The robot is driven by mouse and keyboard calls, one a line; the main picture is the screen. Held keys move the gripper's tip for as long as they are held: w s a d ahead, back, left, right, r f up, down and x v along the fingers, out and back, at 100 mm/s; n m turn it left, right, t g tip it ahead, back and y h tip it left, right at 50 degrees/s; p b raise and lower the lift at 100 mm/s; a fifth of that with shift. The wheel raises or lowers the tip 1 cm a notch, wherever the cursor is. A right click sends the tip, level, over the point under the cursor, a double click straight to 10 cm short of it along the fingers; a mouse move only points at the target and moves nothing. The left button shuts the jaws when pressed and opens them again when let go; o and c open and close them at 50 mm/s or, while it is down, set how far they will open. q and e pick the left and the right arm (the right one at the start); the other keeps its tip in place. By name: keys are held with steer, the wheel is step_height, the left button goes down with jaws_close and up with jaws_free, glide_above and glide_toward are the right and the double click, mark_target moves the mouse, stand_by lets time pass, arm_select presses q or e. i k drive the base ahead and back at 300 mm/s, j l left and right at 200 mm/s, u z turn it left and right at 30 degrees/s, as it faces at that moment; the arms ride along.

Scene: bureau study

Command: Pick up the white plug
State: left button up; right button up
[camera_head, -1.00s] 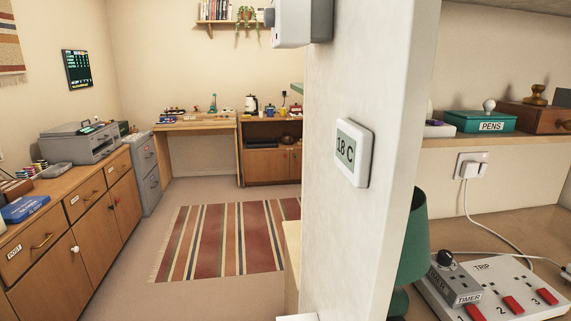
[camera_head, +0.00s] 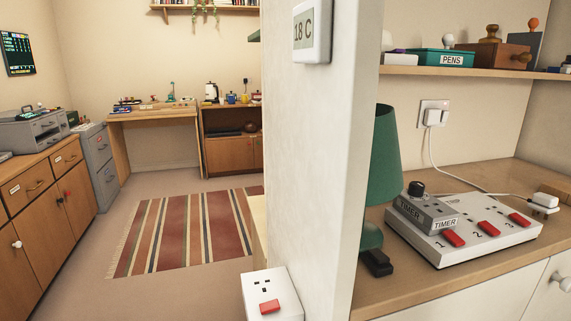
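A white plug (camera_head: 436,118) sits in the wall socket above the desk on the right, with a white cable hanging from it. A second white plug-like piece (camera_head: 543,201) lies on the desk at the right, beyond the power strip, with a white cable leading to it. I cannot tell which of the two the task means. The white power strip (camera_head: 490,247) has red switches numbered 1, 2 and 3, and a grey timer (camera_head: 411,213) with a black knob sits at its left end. Neither of my grippers is in view.
A white wall end with a thermostat (camera_head: 312,30) stands left of the desk (camera_head: 390,297). A white socket box (camera_head: 285,283) with a red switch is low in front of it. A green lamp (camera_head: 384,160) and a black plug-like block (camera_head: 376,263) are at the desk's left. The striped rug is clear.

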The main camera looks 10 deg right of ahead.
mark_target(547, 205)
steer(key=z, duration=1.75)
